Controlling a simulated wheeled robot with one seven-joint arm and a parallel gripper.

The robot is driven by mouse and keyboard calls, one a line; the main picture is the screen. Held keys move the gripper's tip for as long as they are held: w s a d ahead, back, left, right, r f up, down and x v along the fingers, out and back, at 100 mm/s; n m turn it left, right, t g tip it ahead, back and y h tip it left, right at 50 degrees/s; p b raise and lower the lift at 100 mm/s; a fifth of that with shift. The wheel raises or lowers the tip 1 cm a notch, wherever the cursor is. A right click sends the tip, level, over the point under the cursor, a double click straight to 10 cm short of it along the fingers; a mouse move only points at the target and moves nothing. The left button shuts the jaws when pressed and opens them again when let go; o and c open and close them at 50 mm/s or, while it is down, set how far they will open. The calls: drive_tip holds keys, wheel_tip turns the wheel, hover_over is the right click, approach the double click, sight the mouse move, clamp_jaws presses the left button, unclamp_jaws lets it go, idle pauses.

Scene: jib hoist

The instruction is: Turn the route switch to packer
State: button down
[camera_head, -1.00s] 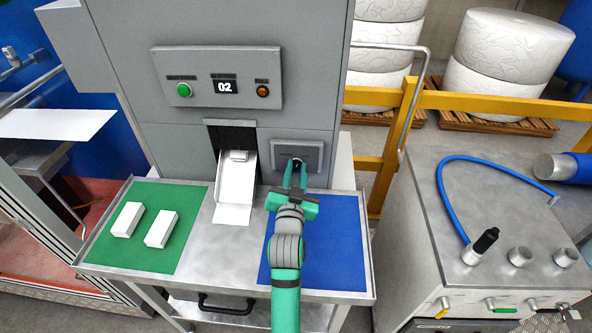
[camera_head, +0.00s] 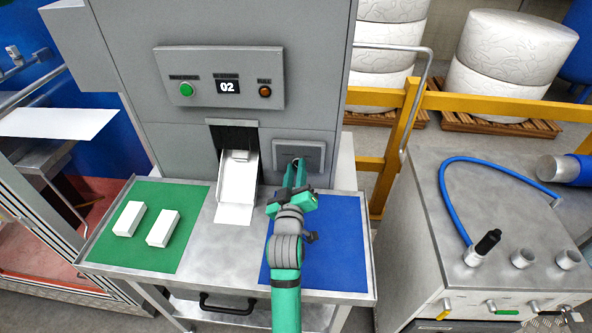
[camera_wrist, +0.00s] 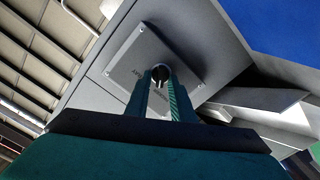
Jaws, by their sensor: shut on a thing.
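The route switch is a dark round knob on a small grey plate (camera_head: 313,151) on the machine's front, to the right of the chute. My gripper (camera_head: 296,170) reaches up to the plate and is shut on the knob. The wrist view shows the knob (camera_wrist: 161,72) between my two fingertips, with the plate (camera_wrist: 128,58) tilted in the picture. Small marks on the plate are too small to read, and my fingers hide part of the knob, so its pointing direction is unclear.
A white chute (camera_head: 237,180) comes out left of the switch. Two white blocks lie on a green mat (camera_head: 185,198); a blue mat (camera_head: 340,235) is under my arm. Above is a panel (camera_head: 218,78) showing 02, with green and orange buttons. A yellow rail (camera_head: 400,140) stands to the right.

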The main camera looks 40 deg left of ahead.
drive_tip(key=shift+f+n, duration=0.2)
drive_tip(key=shift+n, duration=0.8)
drive_tip(key=c, duration=1.6)
unclamp_jaws()
drive_tip(key=shift+o, duration=0.2)
drive_tip(key=shift+r, duration=0.1)
drive_tip(key=shift+s, duration=0.1)
drive_tip(key=v, duration=1.1)
